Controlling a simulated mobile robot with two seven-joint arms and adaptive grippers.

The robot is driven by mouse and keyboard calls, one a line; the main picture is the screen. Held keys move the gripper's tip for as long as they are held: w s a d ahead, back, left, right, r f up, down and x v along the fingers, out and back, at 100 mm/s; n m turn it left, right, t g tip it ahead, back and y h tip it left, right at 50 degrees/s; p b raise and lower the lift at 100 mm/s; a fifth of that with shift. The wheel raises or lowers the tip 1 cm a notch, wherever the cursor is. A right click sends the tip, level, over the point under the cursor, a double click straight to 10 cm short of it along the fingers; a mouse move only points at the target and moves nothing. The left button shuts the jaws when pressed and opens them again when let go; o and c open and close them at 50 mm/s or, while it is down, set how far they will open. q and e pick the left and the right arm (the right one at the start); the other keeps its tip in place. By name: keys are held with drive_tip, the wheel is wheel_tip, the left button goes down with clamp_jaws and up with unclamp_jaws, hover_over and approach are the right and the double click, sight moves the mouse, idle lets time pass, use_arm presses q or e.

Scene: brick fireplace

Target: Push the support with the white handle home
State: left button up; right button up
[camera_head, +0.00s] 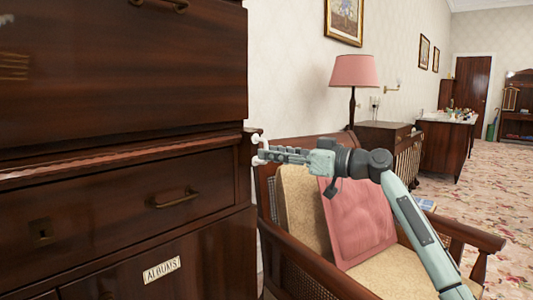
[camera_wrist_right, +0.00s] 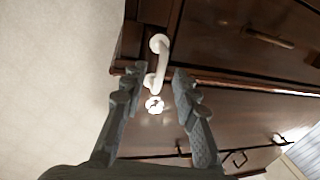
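The white handle (camera_wrist_right: 160,62) is a short bar with rounded ends, fixed to dark wood. It also shows partly in the head view (camera_head: 256,140), at the right edge of the dark cabinet. The support (camera_head: 248,152) seems to be the dark wooden piece behind it; how far it sticks out I cannot tell. My right gripper (camera_wrist_right: 158,76) has its fingers apart, one on each side of the handle's lower end, with no clear grip. In the head view my right gripper (camera_head: 280,154) points left at the cabinet edge. My left gripper is not in view.
A white round knob (camera_wrist_right: 154,105) sits below the handle. The cabinet has a drawer with a brass pull (camera_head: 175,199) and an ALBUMS label (camera_head: 162,269). An armchair with a pink cushion (camera_head: 357,222) stands under my right arm. A pink lamp (camera_head: 354,71) is behind.

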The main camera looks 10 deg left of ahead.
drive_tip(key=v, duration=0.9)
drive_tip(key=shift+d, duration=0.3)
drive_tip(key=shift+s, duration=0.1)
